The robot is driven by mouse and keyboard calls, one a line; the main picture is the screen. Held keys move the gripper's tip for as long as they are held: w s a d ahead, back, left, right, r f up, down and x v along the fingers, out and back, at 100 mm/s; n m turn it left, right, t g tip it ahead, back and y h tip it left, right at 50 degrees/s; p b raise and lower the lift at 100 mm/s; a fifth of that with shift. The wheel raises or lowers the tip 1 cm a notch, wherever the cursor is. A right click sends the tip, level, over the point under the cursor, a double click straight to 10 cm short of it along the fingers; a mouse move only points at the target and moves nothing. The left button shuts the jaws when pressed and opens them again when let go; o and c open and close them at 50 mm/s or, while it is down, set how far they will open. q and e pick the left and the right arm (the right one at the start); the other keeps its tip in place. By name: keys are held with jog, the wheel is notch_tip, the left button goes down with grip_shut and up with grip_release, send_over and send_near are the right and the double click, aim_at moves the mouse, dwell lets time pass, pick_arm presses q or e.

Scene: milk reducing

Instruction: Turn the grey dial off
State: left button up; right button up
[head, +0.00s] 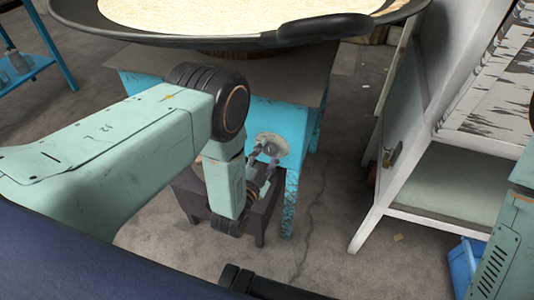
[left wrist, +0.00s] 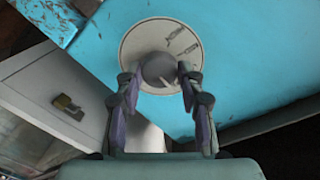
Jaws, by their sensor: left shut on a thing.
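The grey dial (left wrist: 158,70) is a round knob on a pale disc (left wrist: 150,40) with dark markings, fixed to a blue panel (left wrist: 235,60). In the head view the disc (head: 272,144) shows on the front of the blue stand, with the knob largely hidden by my gripper. My left gripper (head: 263,162) reaches the disc from the front. In the left wrist view its fingers (left wrist: 158,82) are shut on the knob, one on each side. A small pale pointer mark shows at the knob's lower right.
A wide dark pan (head: 185,38) with a cream-coloured content sits atop the blue stand (head: 290,115). A low dark stool (head: 262,218) is below the gripper. A white cabinet (head: 385,190) stands to the right, with bare floor (head: 325,215) between.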

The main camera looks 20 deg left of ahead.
dwell(0.4)
pick_arm(q)
jog(key=o, duration=1.2)
jog(key=s, duration=0.7)
jog(key=shift+s+a+r, duration=0.15)
jog(key=shift+s+a, duration=0.1)
jog(key=shift+a, duration=0.1)
